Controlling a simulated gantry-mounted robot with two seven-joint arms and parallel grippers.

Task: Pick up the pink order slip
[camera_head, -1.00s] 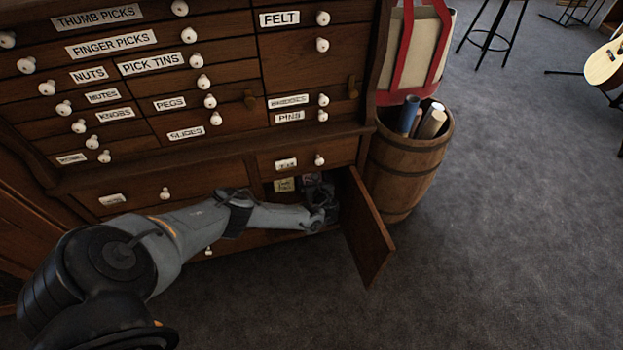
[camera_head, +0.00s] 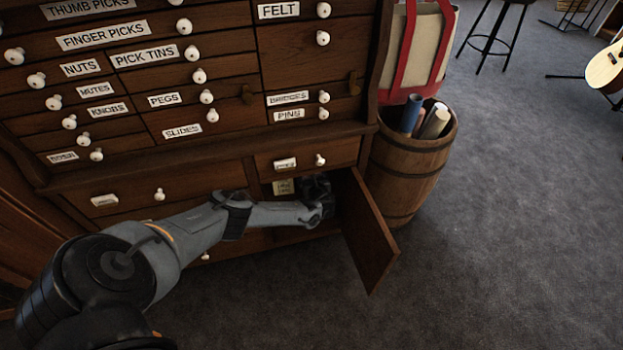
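My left arm comes in from the left, and its dark gripper (camera_head: 317,188) is at the opening of the small cupboard compartment at the bottom right of the cabinet. I cannot tell whether its fingers are open or shut, or whether they hold anything. A pale yellowish slip (camera_head: 284,187) with writing shows in the compartment, just left of the gripper. No pink slip can be made out now; the gripper and wrist cover much of the compartment. My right gripper is not in view.
The compartment door (camera_head: 368,232) stands open to the right of my gripper. A wooden barrel (camera_head: 410,170) with rolled papers (camera_head: 435,122) stands beyond it. The wooden cabinet (camera_head: 215,138) has many labelled drawers with white knobs.

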